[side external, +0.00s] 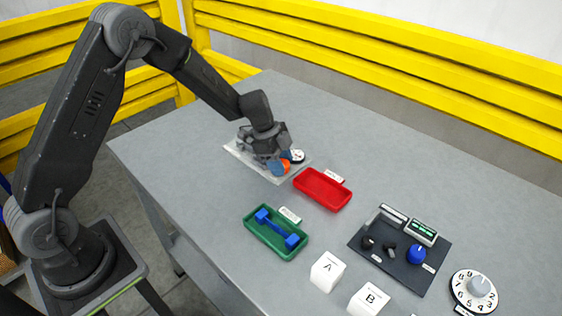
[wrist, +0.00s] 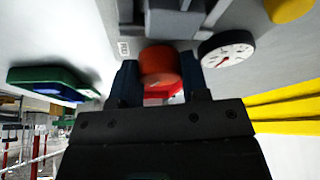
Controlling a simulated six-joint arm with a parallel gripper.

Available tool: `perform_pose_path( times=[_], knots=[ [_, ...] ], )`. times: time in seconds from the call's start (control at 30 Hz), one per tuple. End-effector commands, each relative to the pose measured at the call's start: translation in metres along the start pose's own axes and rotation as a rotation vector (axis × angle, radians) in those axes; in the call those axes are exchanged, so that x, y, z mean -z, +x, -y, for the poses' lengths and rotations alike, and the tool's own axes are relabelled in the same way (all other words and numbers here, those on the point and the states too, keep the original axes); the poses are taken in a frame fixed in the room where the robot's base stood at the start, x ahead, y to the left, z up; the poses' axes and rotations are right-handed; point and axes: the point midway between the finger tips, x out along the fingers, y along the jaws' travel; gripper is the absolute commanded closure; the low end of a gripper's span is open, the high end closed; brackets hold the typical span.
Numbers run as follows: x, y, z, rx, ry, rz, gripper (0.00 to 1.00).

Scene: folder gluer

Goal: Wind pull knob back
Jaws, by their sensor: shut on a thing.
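The pull knob is an orange-red round knob (wrist: 160,66) between my two fingers in the wrist view. Its orange edge also shows in the side view (side external: 285,167), beside the blue fingertips. My gripper (wrist: 163,82) is shut on the knob, with one dark blue finger on each side. The knob belongs to a grey fixture (wrist: 180,18) on a light plate (side external: 240,152). A white round dial with a needle (wrist: 227,48) is next to the knob; it also shows in the side view (side external: 298,156). My wrist hides most of the fixture in the side view.
A red tray (side external: 322,204) lies close to the fixture plate. A green tray (side external: 268,250) holds a blue dumbbell-shaped part (side external: 278,229). White blocks A (side external: 327,271) and B (side external: 368,299), a dark control panel (side external: 405,270) and a numbered dial (side external: 474,306) stand nearer. The table behind is clear.

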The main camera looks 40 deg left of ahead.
Motion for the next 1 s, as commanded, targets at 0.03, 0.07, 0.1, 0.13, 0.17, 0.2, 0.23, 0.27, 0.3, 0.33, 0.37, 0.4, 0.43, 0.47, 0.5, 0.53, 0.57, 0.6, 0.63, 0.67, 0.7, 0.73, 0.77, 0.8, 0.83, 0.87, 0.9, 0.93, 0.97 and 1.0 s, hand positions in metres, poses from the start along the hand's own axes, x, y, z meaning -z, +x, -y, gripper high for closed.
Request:
perform_pose_path(
  times=[0.03,0.07,0.1,0.13,0.17,0.2,0.23,0.27,0.3,0.33,0.37,0.4,0.43,0.47,0.5,0.53,0.57,0.6,0.63,0.67,0.7,0.73,0.77,0.8,0.83,0.87,0.9,0.93,0.97,1.0],
  knots=[
    [0.0009,-0.0007,-0.0004,0.008,-0.019,-0.001,0.82],
    [0.0008,-0.0007,-0.0004,0.013,-0.030,-0.001,0.82],
    [0.0008,-0.0007,-0.0003,0.020,-0.044,-0.001,0.82],
    [0.0009,-0.0007,-0.0003,0.023,-0.053,-0.001,0.82],
    [0.0010,-0.0007,-0.0003,0.026,-0.061,-0.001,0.82],
    [0.0010,-0.0007,-0.0003,0.030,-0.070,-0.001,0.82],
    [0.0010,-0.0007,-0.0002,0.033,-0.076,-0.001,0.82],
    [0.0010,-0.0006,-0.0002,0.035,-0.081,-0.001,0.82],
    [0.0009,-0.0006,-0.0002,0.037,-0.086,-0.001,0.82],
    [0.0009,-0.0006,-0.0001,0.039,-0.090,-0.001,0.82],
    [0.0009,-0.0006,-0.0001,0.040,-0.092,-0.001,0.82],
    [0.0009,-0.0005,-0.0002,0.041,-0.094,-0.001,0.82],
    [0.0009,-0.0005,-0.0002,0.041,-0.095,-0.001,0.82],
    [0.0009,-0.0005,-0.0002,0.042,-0.096,-0.001,0.82],
    [0.0010,-0.0005,-0.0001,0.042,-0.096,-0.001,0.82],
    [0.0010,-0.0005,-0.0001,0.042,-0.096,-0.001,0.82],
    [0.0010,-0.0005,-0.0001,0.042,-0.096,-0.001,0.82],
    [0.0010,-0.0005,-0.0001,0.042,-0.096,-0.001,0.82],
    [0.0010,-0.0005,-0.0001,0.042,-0.095,-0.001,0.82],
    [0.0010,-0.0005,-0.0001,0.042,-0.095,-0.001,0.82],
    [0.0011,-0.0005,-0.0001,0.042,-0.095,-0.001,0.82],
    [0.0011,-0.0006,-0.0001,0.042,-0.095,-0.001,0.82],
    [0.0011,-0.0005,-0.0001,0.042,-0.095,-0.001,0.82],
    [0.0011,-0.0006,-0.0001,0.042,-0.095,-0.001,0.55],
    [0.0011,-0.0006,-0.0001,0.042,-0.095,-0.001,0.52],
    [0.0011,-0.0005,-0.0001,0.041,-0.095,-0.001,0.50],
    [0.0010,-0.0005,-0.0001,0.041,-0.095,-0.001,0.48],
    [0.0009,-0.0004,-0.0001,0.041,-0.095,-0.001,0.48],
    [0.0009,-0.0004,-0.0001,0.041,-0.095,-0.001,0.48],
    [0.0008,-0.0003,-0.0002,0.041,-0.095,0.000,0.48]
  ],
)
